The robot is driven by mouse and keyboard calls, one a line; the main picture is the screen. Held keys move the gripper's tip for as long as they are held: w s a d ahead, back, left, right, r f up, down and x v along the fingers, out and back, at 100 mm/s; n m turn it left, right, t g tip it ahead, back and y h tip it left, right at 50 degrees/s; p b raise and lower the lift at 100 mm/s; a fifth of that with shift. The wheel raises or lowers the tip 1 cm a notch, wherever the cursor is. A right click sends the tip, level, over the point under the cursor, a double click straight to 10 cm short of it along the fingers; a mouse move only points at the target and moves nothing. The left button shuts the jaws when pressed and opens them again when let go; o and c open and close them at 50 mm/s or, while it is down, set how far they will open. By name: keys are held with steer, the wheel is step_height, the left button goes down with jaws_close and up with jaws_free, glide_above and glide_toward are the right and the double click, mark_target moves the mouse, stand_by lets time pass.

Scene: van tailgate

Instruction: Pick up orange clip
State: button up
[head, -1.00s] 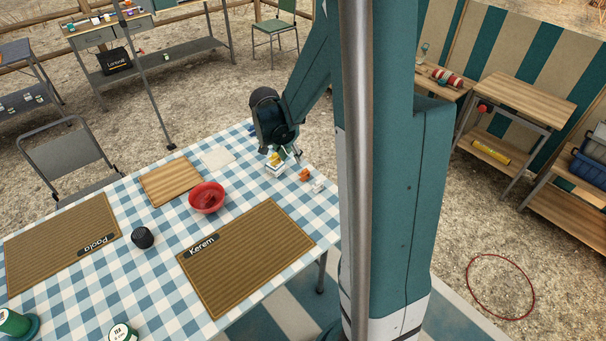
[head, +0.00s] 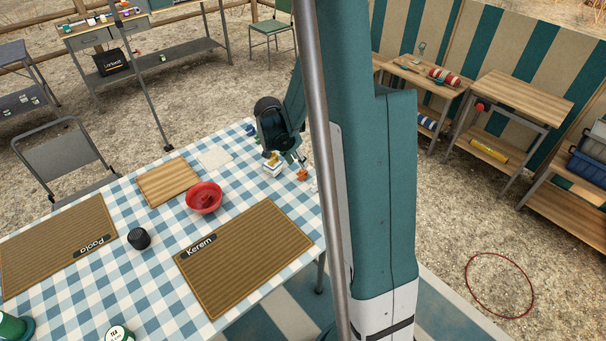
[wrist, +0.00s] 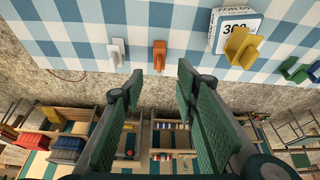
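The orange clip (wrist: 159,55) lies on the checked tablecloth in the wrist view, ahead of and apart from my fingertips. It also shows in the head view (head: 302,174) near the table's far right edge. My gripper (wrist: 158,82) is open and empty, its two green-padded fingers spread on either side of the clip's line. In the head view my gripper (head: 296,157) is above the table's edge, close to the clip. A white clip (wrist: 118,53) lies left of the orange one. A yellow clip (wrist: 241,46) sits at a white box (wrist: 222,42) to the right.
Green (wrist: 291,69) and blue clips lie further right in the wrist view. A red bowl (head: 204,196), a cutting board (head: 168,182) and a placemat marked Kerem (head: 245,255) are on the table. The table edge is close to the clips.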

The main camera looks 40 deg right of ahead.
mark_target(302, 174)
steer(key=shift+x, duration=0.85)
steer(key=shift+f, duration=0.15)
steer(key=shift+b+x, duration=1.05)
steer(key=shift+x, duration=1.5)
steer(key=shift+s, duration=0.1)
steer(key=shift+c, duration=0.3)
steer(key=c, duration=0.7)
